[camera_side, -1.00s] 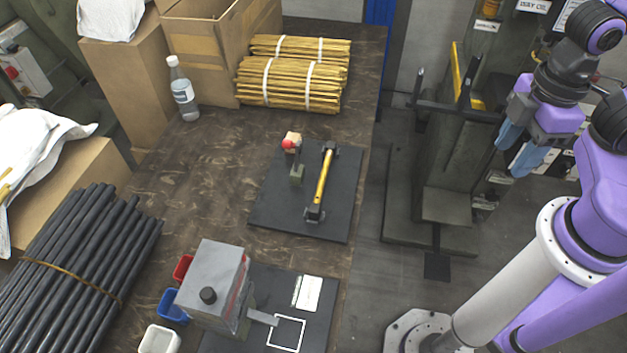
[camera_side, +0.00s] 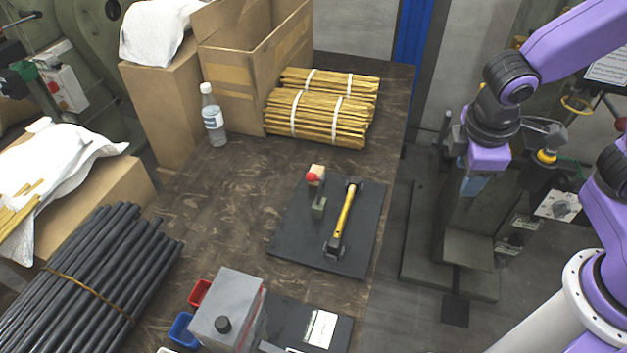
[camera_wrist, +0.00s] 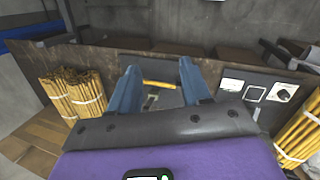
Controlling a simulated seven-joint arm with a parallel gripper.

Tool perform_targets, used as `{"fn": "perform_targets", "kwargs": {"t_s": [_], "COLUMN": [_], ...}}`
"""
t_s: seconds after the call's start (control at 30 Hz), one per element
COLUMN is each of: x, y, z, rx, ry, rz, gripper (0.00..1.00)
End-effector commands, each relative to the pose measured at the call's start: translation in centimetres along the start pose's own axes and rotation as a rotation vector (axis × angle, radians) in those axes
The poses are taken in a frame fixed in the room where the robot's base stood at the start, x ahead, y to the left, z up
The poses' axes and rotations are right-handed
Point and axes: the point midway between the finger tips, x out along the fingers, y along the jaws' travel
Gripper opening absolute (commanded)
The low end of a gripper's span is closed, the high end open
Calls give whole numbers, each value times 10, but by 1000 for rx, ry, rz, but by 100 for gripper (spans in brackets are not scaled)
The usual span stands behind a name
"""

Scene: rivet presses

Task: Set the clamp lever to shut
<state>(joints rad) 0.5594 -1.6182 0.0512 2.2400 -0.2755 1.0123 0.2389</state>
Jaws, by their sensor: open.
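A dark plate (camera_side: 290,247) on the table carries a short grey-green post (camera_side: 319,208) with a red knob (camera_side: 312,177) and a pale wooden block at its top. Beside it a yellow bar (camera_side: 344,212) runs between two black brackets. I cannot tell for sure which part is the clamp lever. In the wrist view the yellow bar (camera_wrist: 158,84) shows between my fingers, at a distance; the red knob is not clear there. My gripper (camera_side: 472,186) is open and empty, right of the table edge and apart from the plate. Its blue fingers (camera_wrist: 159,68) are spread.
A grey box-shaped press (camera_side: 228,305) with a black knob stands at the front, with red (camera_side: 200,293) and blue (camera_side: 183,331) bins beside it. Bundled yellow sticks (camera_side: 318,118), a bottle (camera_side: 213,118) and black rods (camera_side: 90,275) lie around. A dark metal stand (camera_side: 468,245) is near my gripper.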

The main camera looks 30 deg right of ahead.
Motion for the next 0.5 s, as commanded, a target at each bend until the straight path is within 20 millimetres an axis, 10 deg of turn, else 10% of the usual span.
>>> {"fn": "perform_targets", "kwargs": {"t_s": [0.5], "x": [57], "y": [56], "z": [-183], "rx": [171], "ry": [-148], "rz": [474], "gripper": [48]}}
